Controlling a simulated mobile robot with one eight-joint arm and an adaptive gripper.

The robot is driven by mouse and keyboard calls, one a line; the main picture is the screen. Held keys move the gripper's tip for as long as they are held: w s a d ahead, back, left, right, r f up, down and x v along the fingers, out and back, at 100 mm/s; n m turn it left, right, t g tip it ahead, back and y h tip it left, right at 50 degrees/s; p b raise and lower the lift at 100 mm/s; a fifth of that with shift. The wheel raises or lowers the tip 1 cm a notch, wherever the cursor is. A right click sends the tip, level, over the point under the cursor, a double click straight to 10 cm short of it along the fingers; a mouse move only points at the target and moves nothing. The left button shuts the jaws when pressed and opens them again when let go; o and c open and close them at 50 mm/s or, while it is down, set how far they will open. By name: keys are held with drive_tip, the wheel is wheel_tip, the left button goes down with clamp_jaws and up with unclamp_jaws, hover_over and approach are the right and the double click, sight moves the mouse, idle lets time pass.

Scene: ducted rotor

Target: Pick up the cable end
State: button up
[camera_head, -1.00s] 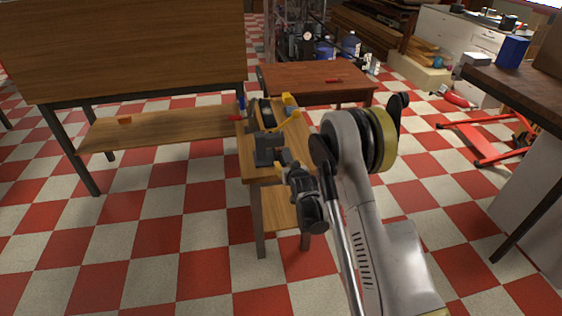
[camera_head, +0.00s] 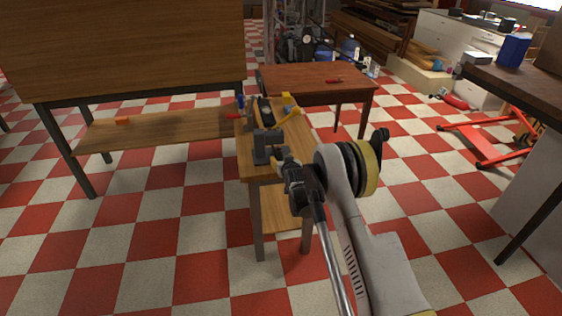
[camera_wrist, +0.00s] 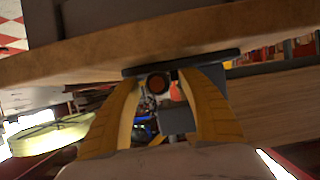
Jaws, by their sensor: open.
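In the wrist view, my gripper (camera_wrist: 158,88) shows two yellow fingers, spread apart. A small dark round piece with a reddish-brown face (camera_wrist: 157,83) shows between the fingertips, under a flat dark bar (camera_wrist: 185,61). It may be the cable end, but I cannot tell for sure, nor whether a finger touches it. In the head view, my gripper (camera_head: 283,157) is at the right side of a dark grey block-shaped fixture (camera_head: 266,143) on the small wooden table (camera_head: 249,167). My wrist largely hides the fingers there.
Behind the fixture stand a dark round part (camera_head: 265,110) and a yellow piece (camera_head: 289,112). A long bench (camera_head: 160,130) adjoins the table at left. A reddish-brown table (camera_head: 310,78) stands behind. Checkered floor (camera_head: 150,250) is open in front.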

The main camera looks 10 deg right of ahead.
clamp_jaws()
drive_tip(key=shift+r, duration=0.2)
idle(0.4)
